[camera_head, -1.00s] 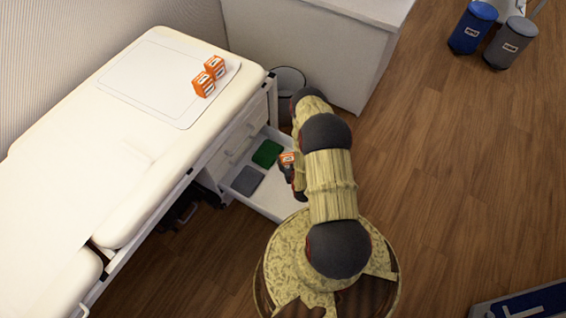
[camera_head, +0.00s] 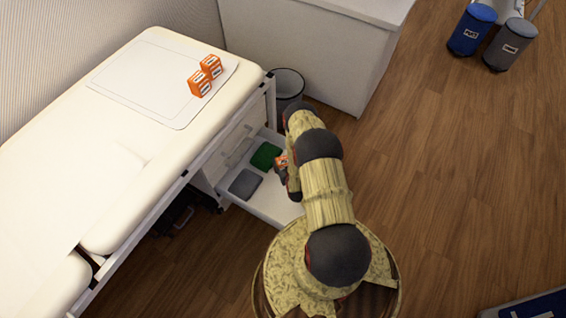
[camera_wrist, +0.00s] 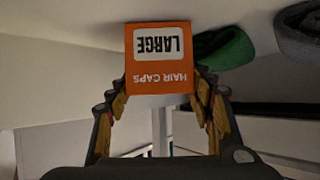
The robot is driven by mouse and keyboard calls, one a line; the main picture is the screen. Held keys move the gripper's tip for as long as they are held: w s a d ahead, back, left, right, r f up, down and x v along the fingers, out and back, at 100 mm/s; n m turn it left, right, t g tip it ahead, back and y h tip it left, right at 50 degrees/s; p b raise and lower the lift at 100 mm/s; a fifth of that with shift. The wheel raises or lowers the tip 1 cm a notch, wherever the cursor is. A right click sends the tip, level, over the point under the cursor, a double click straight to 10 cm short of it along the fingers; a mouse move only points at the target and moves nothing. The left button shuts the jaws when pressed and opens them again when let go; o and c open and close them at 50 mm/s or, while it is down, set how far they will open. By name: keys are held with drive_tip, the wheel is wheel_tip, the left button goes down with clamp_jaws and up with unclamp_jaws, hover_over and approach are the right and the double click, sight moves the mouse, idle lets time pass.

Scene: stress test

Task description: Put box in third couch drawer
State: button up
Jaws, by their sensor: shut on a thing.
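An orange and white box (camera_wrist: 158,75), labelled "HAIR CAPS LARGE", is held between the fingers of my gripper (camera_wrist: 160,100) in the wrist view. The head view shows the same box (camera_head: 281,161) above or inside the open white couch drawer (camera_head: 275,207); its exact height is hard to tell. My gripper (camera_head: 284,171) is partly hidden by my arm. The drawer holds a green folded item (camera_head: 266,155) and a grey one (camera_head: 245,184), both left of the box. Two similar orange boxes (camera_head: 205,77) stand on the couch top.
The couch (camera_head: 90,170) borders the drawer on the left. A wire bin (camera_head: 288,84) and a white cabinet (camera_head: 310,50) stand behind it. Blue (camera_head: 472,30) and grey (camera_head: 509,45) bins are at the far right.

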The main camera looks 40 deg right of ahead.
drive_tip(key=shift+f, duration=0.15)
drive_tip(key=o, duration=1)
drive_tip(key=shift+o, duration=0.7)
drive_tip(key=shift+s+a+r, duration=0.15)
drive_tip(key=shift+s+r, duration=0.1)
drive_tip(key=shift+r, duration=0.1)
drive_tip(key=p+v, duration=0.4)
drive_tip(key=v, duration=0.7)
drive_tip(key=shift+s, duration=0.15)
